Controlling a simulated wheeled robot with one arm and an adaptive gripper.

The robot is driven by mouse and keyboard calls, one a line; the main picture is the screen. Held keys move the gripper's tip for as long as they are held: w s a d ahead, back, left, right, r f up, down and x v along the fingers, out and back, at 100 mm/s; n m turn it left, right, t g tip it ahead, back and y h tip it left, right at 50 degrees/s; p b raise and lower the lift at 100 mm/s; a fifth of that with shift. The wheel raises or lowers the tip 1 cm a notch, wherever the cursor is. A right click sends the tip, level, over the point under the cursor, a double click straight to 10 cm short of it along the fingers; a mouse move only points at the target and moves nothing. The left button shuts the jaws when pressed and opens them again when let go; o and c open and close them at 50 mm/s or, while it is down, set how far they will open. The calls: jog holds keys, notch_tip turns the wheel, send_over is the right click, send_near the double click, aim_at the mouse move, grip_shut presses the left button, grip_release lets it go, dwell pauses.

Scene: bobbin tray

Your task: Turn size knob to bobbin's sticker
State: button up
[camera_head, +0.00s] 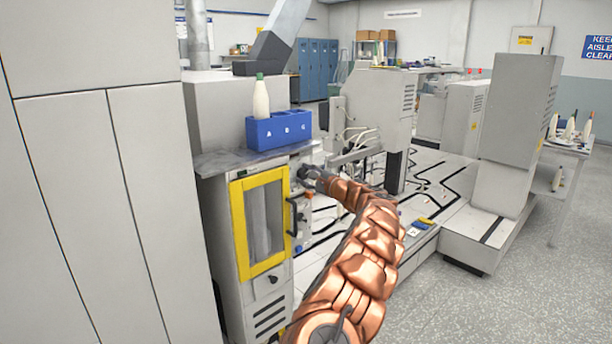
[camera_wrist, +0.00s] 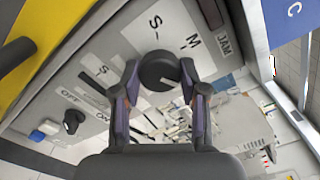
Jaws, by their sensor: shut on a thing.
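The size knob (camera_wrist: 159,71) is black and round, on a grey panel with a white label plate. A white mark on its face points toward the lower right of the wrist view. An S and an M are readable on the plate; other markings are partly covered by my fingers. My gripper (camera_wrist: 160,84) is shut on the knob, one finger at each side. In the head view my gripper (camera_head: 305,172) reaches the machine's side panel. A cream bobbin (camera_head: 261,98) with a green tip stands upright in the left part of the blue tray (camera_head: 281,142). I see no sticker on it.
The tray is lettered A, B, C and sits on the grey shelf above the yellow-framed door (camera_head: 235,215). Beside the size knob are an OFF/ON knob (camera_wrist: 72,122) and a blue button (camera_wrist: 45,130). A dark door handle (camera_head: 295,215) is close below my gripper.

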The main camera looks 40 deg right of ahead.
jog(key=o, duration=1.1)
jog(key=shift+o, duration=0.2)
jog(key=shift+s, duration=0.15)
jog(key=s, duration=1.1)
jog(key=shift+s, duration=0.4)
jog(key=shift+a, duration=0.1)
